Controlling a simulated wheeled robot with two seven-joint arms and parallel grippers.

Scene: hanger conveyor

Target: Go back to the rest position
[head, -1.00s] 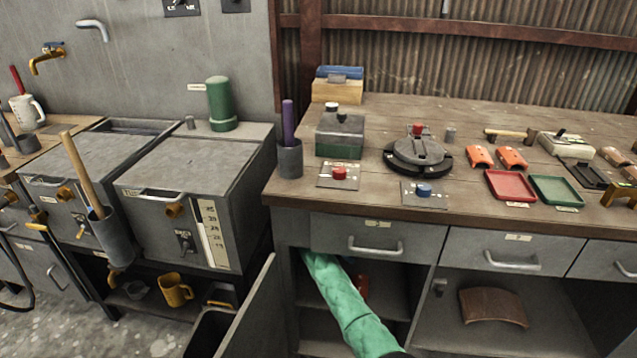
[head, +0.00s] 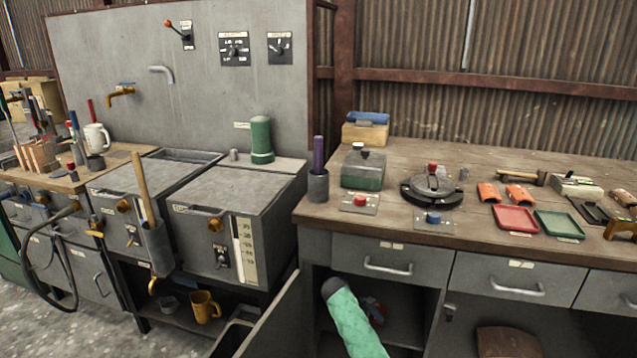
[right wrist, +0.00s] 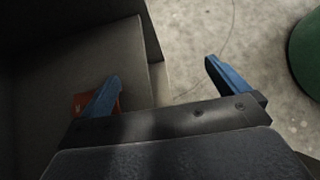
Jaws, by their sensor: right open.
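My right gripper (right wrist: 160,70) is open in the right wrist view, its two blue fingers wide apart with nothing between them. Its left finger overlaps a small orange-red thing (right wrist: 80,102) beside a grey cabinet wall; its right finger is over the concrete floor. In the head view, my right arm shows as a green sleeve with a dark end in front of the open compartment under the workbench (head: 325,214). The fingers are not clear there. My left gripper is in neither view.
A grey cabinet door (head: 262,325) stands open left of the arm. A red and blue thing (head: 373,312) is in the compartment behind the arm. Grey drawers (head: 383,258) are above it. A yellow mug (head: 204,307) is on the low shelf at left. The bench front edge overhangs the compartment.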

